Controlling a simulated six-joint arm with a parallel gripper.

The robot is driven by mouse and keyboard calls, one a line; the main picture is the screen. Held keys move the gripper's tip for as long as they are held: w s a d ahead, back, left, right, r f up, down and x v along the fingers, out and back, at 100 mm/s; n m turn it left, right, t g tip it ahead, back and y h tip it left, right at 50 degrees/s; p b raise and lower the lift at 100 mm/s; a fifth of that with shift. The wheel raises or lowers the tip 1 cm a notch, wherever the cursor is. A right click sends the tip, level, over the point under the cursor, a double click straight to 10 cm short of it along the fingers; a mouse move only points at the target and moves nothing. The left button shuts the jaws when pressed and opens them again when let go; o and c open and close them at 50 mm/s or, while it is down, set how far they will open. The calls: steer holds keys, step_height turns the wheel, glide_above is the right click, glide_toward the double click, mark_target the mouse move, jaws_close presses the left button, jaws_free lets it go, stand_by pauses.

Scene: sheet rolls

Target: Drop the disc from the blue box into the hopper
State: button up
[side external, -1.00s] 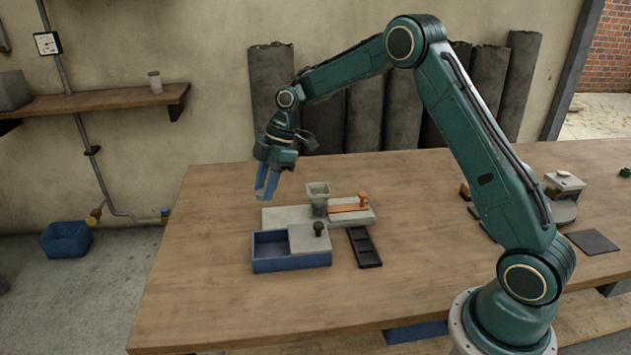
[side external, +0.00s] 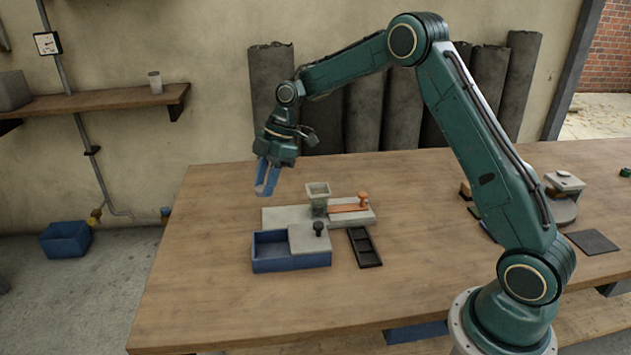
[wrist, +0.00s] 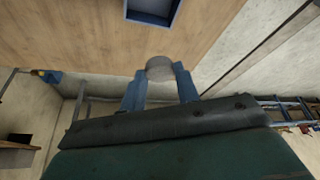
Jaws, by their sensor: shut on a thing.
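My gripper (side external: 266,188) hangs above the table, behind the blue box (side external: 282,265) and to the left of the hopper (side external: 318,193). In the wrist view its blue fingers (wrist: 160,88) are shut on a round grey disc (wrist: 159,67) at their tips. The disc is not clear in the side view. The blue box has an open left part and a grey lid with a black knob over its right part; its corner also shows at the top of the wrist view (wrist: 150,18). The hopper is a small grey square funnel on a pale base.
An orange slide (side external: 350,207) with a knob lies on the pale base (side external: 285,217) beside the hopper. A black compartment tray (side external: 365,247) lies right of the box. The table's left side (side external: 200,240) is clear.

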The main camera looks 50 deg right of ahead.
stand_by(0.3)
steer(key=d+f+m+t, duration=0.1)
steer(key=d+m, duration=0.3)
steer(key=d, duration=1.7)
steer(key=shift+s+f+h, duration=0.2)
steer(key=shift+s+h, duration=0.2)
steer(key=shift+f, duration=0.25)
steer(key=shift+f, duration=3.5)
